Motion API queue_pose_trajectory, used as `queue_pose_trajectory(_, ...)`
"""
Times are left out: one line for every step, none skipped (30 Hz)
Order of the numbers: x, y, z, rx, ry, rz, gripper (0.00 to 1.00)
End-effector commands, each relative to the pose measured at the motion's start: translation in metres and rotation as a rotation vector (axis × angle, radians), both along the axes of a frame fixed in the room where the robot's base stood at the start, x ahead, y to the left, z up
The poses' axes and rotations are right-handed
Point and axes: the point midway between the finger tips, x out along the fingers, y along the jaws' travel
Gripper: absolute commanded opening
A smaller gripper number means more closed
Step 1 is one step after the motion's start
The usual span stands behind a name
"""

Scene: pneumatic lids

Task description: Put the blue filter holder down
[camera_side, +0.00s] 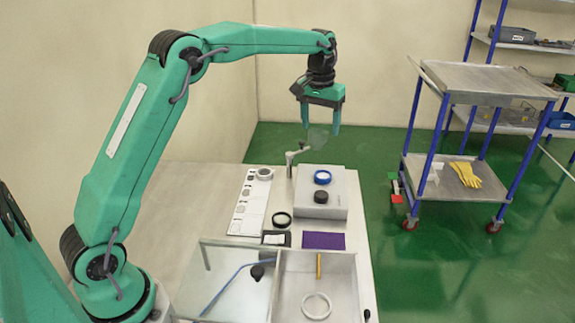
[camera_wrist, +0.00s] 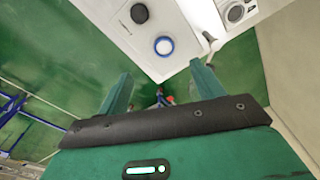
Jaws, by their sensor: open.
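The blue filter holder (camera_side: 323,177) is a blue ring with a pale centre. It sits on the light grey box (camera_side: 338,205) on the table, behind a black knob-like piece (camera_side: 321,197). In the wrist view the blue filter holder (camera_wrist: 164,46) lies beyond the fingertips, near the box's corner. My gripper (camera_side: 320,130) is open and empty, raised well above the far end of the table and apart from the holder. Its two spread fingers also show in the wrist view (camera_wrist: 160,80).
A white strip with round marks (camera_side: 250,202) and a small metal post (camera_side: 291,160) stand left of the box. A purple pad (camera_side: 324,241), a dark ring (camera_side: 282,219) and a metal tray (camera_side: 340,280) with a pale ring (camera_side: 317,306) are nearer. A cart (camera_side: 480,80) stands right.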

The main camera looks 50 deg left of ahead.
Motion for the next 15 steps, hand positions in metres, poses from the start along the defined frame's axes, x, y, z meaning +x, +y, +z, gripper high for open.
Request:
queue_pose_trajectory(-0.009, -0.003, 0.012, 0.002, -0.016, -0.011, 0.67)
queue_pose_trajectory(-0.015, -0.005, 0.017, 0.003, -0.024, -0.017, 0.67)
queue_pose_trajectory(-0.022, -0.007, 0.024, 0.004, -0.034, -0.025, 0.67)
queue_pose_trajectory(-0.027, -0.008, 0.028, 0.006, -0.042, -0.032, 0.67)
queue_pose_trajectory(-0.033, -0.01, 0.032, 0.007, -0.049, -0.038, 0.67)
queue_pose_trajectory(-0.041, -0.012, 0.038, 0.009, -0.059, -0.047, 0.67)
queue_pose_trajectory(-0.047, -0.013, 0.042, 0.009, -0.067, -0.053, 0.67)
queue_pose_trajectory(-0.053, -0.014, 0.047, 0.011, -0.076, -0.059, 0.67)
queue_pose_trajectory(-0.061, -0.016, 0.051, 0.013, -0.085, -0.067, 0.67)
queue_pose_trajectory(-0.067, -0.018, 0.055, 0.014, -0.093, -0.073, 0.67)
queue_pose_trajectory(-0.073, -0.019, 0.059, 0.015, -0.101, -0.08, 0.67)
queue_pose_trajectory(-0.082, -0.021, 0.063, 0.018, -0.112, -0.089, 0.67)
queue_pose_trajectory(-0.088, -0.022, 0.066, 0.018, -0.119, -0.095, 0.67)
queue_pose_trajectory(-0.095, -0.023, 0.068, 0.02, -0.125, -0.101, 0.67)
queue_pose_trajectory(-0.104, -0.025, 0.072, 0.022, -0.138, -0.109, 0.67)
